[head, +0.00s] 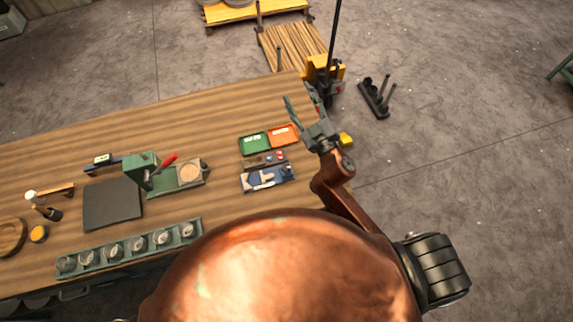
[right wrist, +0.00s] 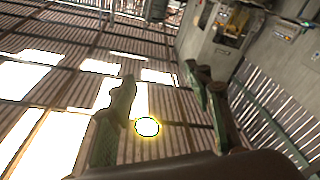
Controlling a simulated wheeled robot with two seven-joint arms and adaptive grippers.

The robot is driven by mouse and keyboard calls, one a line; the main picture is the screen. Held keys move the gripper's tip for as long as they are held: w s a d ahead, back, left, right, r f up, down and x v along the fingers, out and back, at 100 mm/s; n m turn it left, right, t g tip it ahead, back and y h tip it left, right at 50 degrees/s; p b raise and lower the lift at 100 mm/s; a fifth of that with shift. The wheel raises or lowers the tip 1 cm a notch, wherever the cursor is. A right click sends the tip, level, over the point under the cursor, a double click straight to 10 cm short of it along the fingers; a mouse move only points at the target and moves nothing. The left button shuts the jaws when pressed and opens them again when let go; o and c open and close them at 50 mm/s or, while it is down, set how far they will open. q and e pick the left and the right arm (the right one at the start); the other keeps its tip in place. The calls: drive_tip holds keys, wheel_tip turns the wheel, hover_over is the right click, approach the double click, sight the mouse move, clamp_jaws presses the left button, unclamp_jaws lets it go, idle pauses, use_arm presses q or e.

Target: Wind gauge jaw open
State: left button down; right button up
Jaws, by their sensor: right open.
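A small gauge-like tool (head: 263,178) in pale and dark tones lies on a blue mat (head: 289,176) on the wooden workbench. It is too small for me to tell how its jaw stands. My right gripper (head: 300,98) is open and empty, raised near the bench's right edge, beyond and to the right of the blue mat. Its open fingers also show in the right wrist view (right wrist: 165,80), with nothing between them; that view looks towards slatted surfaces and a wall, not the bench. My left gripper is not in view.
Green (head: 253,143) and orange-red (head: 283,135) trays lie beyond the mat. A green press-like device with a red handle (head: 167,161), a dark pad (head: 112,204) and a rack of round pieces (head: 128,248) stand left.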

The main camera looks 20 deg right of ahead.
drive_tip(key=s+a+r+n+g+y, duration=0.1)
drive_tip(key=a+r+n+y, duration=0.4)
drive_tip(key=a, duration=0.3)
drive_tip(key=s+a+r+n+g+y, duration=0.1)
drive_tip(key=a+r+n+g+y, duration=0.1)
drive_tip(key=a+n+y, duration=0.5)
drive_tip(key=s+a+f+n+g+y, duration=0.2)
drive_tip(key=s+a+n+g, duration=0.15)
drive_tip(key=a+g, duration=0.2)
drive_tip(key=s+a+f+n+g+y, duration=0.1)
drive_tip(key=s+a+f+n+g, duration=0.15)
drive_tip(key=a+n+g, duration=0.35)
drive_tip(key=n+g+h, duration=0.3)
drive_tip(key=g+h, duration=0.2)
drive_tip(key=h, duration=1.3)
hover_over(286, 167)
drive_tip(key=f, duration=2.5)
drive_tip(key=shift+a+f, duration=0.1)
drive_tip(key=shift+a, duration=0.2)
drive_tip(key=shift+d+f, duration=0.2)
drive_tip(key=shift+d, duration=0.1)
wheel_tip(286, 167, down, 7)
drive_tip(key=shift+f+p, duration=0.2)
drive_tip(key=shift+p, duration=0.8)
drive_tip(key=shift+c, duration=0.4)
